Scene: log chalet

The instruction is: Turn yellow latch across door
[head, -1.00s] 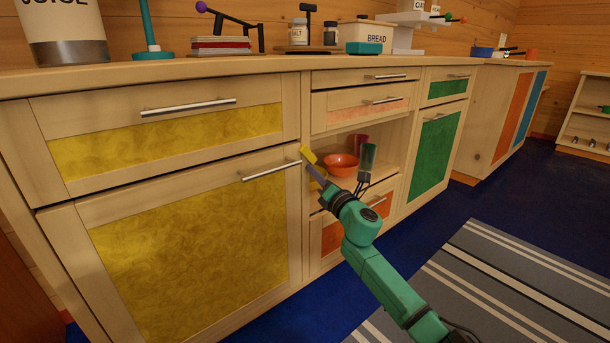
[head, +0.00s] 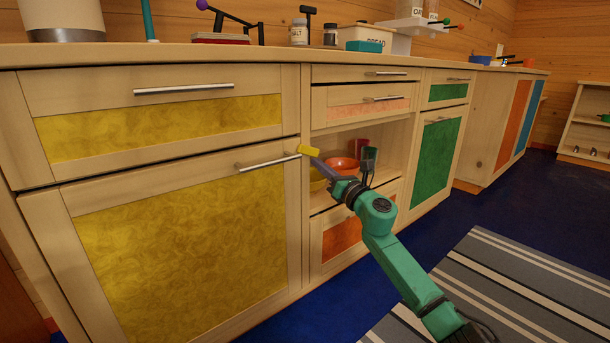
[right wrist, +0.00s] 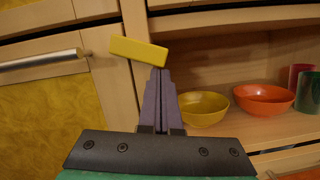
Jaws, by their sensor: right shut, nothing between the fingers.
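The yellow latch (head: 309,151) is a small bar on the wooden post to the right of the lower yellow-panelled door (head: 180,250). It lies nearly level, tilted slightly down to the right, and its left end is close to the door's edge. I cannot tell whether it overlaps the door. In the right wrist view the latch (right wrist: 138,52) shows just beyond my fingertips. My right gripper (right wrist: 160,74) is shut and empty, with its tips at or just under the latch's right end. Contact is hard to tell. My left gripper is out of view.
The door's bar handle (head: 268,163) ends close to the latch's left. Right of the post is an open shelf with a yellow bowl (right wrist: 203,108), an orange bowl (right wrist: 264,99) and cups. Drawers lie above and below it. The countertop (head: 240,62) overhangs above.

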